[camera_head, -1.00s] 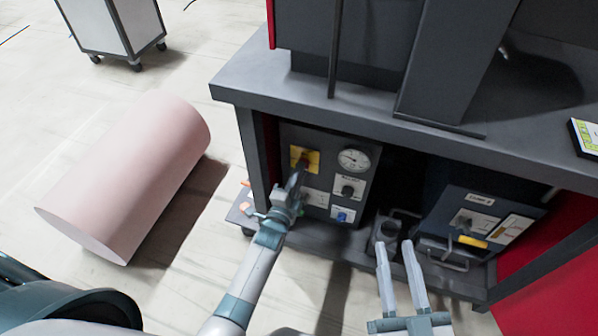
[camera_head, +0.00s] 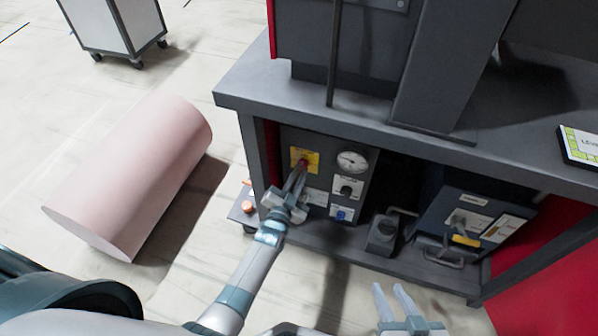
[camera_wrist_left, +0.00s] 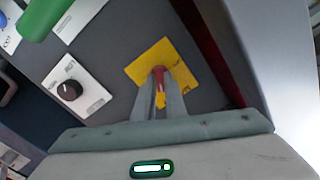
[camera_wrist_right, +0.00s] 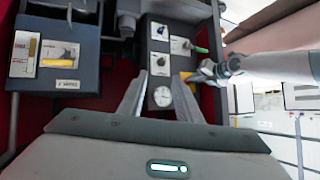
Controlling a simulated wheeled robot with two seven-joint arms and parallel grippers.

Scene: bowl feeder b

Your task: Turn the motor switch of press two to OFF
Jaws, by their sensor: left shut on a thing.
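A red switch handle (camera_wrist_left: 158,72) with a yellow tip sits on a yellow plate (camera_wrist_left: 180,62) at the top left of a dark control panel (camera_head: 331,160). The yellow plate also shows in the head view (camera_head: 311,156). My left gripper (camera_head: 300,172) reaches the plate from below, its fingers shut on the red handle, which they partly hide. Whether this panel is marked press two, and the handle's exact setting, cannot be read. My right gripper (camera_head: 389,287) is open and empty, low in front of the bench; its spread fingers show in the right wrist view (camera_wrist_right: 160,78).
Beside the plate are a round gauge (camera_head: 352,160), a black knob (camera_head: 346,190) and a blue switch (camera_head: 342,214). A second control box (camera_head: 470,218) stands to the right under the bench top (camera_head: 290,95). A pink cylinder (camera_head: 135,175) lies on the floor at left.

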